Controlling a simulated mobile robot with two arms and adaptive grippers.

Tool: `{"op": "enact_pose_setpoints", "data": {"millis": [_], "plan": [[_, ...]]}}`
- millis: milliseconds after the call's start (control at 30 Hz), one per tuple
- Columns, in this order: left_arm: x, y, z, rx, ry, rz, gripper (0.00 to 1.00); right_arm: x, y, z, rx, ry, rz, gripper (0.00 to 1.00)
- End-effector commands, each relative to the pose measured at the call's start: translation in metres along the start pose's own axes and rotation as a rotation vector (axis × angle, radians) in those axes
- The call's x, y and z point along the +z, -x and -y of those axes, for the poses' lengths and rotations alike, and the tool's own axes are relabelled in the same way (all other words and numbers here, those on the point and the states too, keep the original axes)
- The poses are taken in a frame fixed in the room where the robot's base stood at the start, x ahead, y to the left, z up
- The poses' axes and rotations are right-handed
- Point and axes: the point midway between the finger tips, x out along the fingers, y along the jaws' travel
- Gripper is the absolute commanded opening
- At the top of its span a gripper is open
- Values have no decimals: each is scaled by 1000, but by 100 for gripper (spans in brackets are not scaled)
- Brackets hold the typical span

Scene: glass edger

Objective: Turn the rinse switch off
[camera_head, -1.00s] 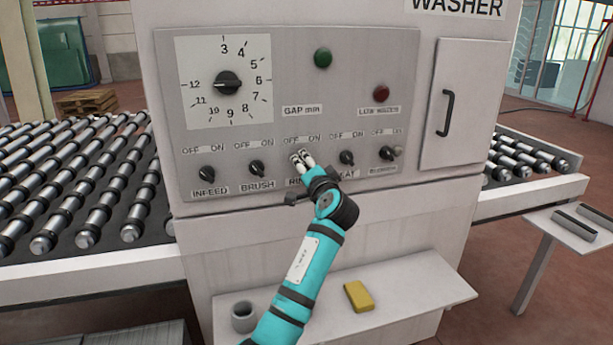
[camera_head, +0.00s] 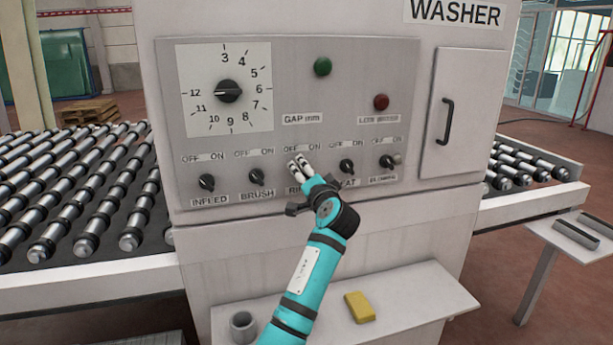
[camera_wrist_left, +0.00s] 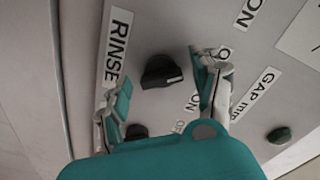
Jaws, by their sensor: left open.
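The rinse switch (camera_wrist_left: 160,71) is a black rotary knob on the grey panel (camera_head: 290,62), beside the RINSE label (camera_wrist_left: 116,48) in the left wrist view. Its pale pointer mark faces the side of the ON print. My left gripper (camera_head: 296,166) is in front of it in the head view and hides the knob and part of its label. In the left wrist view the open left gripper (camera_wrist_left: 166,82) has one finger on each side of the knob. I cannot tell whether either finger touches it. My right gripper is out of view.
The brush knob (camera_head: 256,176) and heat knob (camera_head: 347,166) flank the gripper closely. A green button (camera_head: 322,66), a red one (camera_head: 381,102) and a dial (camera_head: 228,91) sit above. A shelf (camera_head: 420,293) below holds a yellow block (camera_head: 360,307) and a grey cup (camera_head: 243,327).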

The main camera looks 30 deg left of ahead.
Motion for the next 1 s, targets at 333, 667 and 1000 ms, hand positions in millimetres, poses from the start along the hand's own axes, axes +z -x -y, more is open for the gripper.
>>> {"op": "enact_pose_setpoints", "data": {"millis": [333,667,1000], "plan": [[-1,22,0,0,1,-4,65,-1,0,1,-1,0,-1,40],[0,91,-1,2,1,-2,65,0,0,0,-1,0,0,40],[0,120,0,0,0,0,65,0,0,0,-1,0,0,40]]}}
